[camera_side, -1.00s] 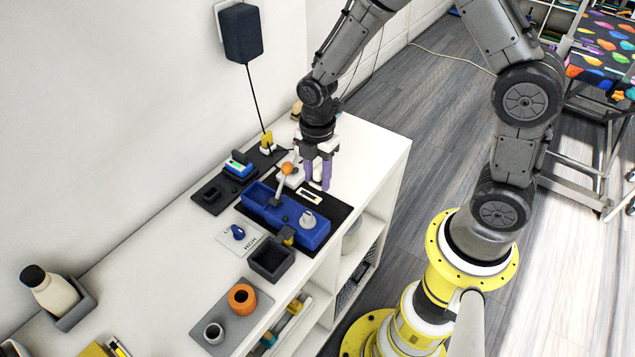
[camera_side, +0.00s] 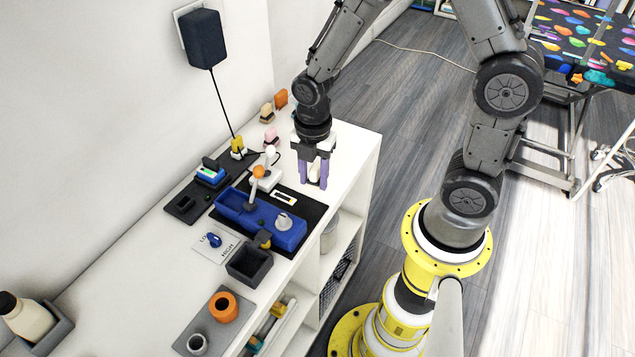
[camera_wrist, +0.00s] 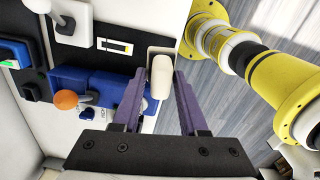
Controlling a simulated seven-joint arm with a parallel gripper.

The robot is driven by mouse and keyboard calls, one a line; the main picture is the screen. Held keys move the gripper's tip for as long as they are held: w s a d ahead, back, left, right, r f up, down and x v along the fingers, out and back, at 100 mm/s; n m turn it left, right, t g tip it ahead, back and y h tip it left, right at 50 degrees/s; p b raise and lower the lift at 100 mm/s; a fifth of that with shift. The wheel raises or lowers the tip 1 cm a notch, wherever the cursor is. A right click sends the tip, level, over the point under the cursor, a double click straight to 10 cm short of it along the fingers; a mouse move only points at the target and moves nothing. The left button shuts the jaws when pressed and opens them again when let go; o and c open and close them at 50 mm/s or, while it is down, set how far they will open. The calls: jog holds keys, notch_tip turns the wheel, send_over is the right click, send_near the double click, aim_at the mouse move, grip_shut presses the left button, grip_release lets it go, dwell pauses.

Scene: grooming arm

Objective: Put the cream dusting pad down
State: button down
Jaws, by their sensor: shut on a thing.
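My gripper (camera_side: 314,172) has purple fingers that point down over the white bench top (camera_side: 345,150), near its right edge. It is shut on the cream dusting pad (camera_side: 315,171), of which a pale strip shows between the fingers. In the wrist view the pad's rounded cream end (camera_wrist: 159,62) sticks out past the fingertips (camera_wrist: 161,80). The fingers hide part of the pad. I cannot tell whether the pad touches the bench top.
A blue tray (camera_side: 232,207) with an orange-knobbed lever (camera_side: 258,172) stands on a black mat (camera_side: 307,206) left of my gripper. A dark open box (camera_side: 249,262) is nearer the camera. Pink, cream and orange blocks stand at the back.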

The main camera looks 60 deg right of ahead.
jog(key=s+d+r+m, duration=0.1)
jog(key=s+d+r, duration=0.35)
jog(key=s, duration=0.55)
jog(key=shift+m, duration=0.3)
jog(key=w+d+f, duration=0.1)
jog(key=w+f, duration=0.2)
jog(key=w, duration=0.1)
jog(key=w+d+f, duration=0.2)
jog(key=w+f, duration=0.1)
jog(key=w, duration=0.2)
jog(key=w+d+f, duration=0.2)
jog(key=w+f, duration=0.1)
jog(key=w, duration=0.1)
jog(key=shift+w+f, duration=0.2)
jog(key=shift+f, duration=0.2)
jog(key=shift+w+f, duration=0.2)
jog(key=shift+f, duration=1.6)
jog(key=shift+f, duration=0.2)
jog(key=shift+c, duration=2.2)
grip_release()
jog(key=shift+r, duration=0.1)
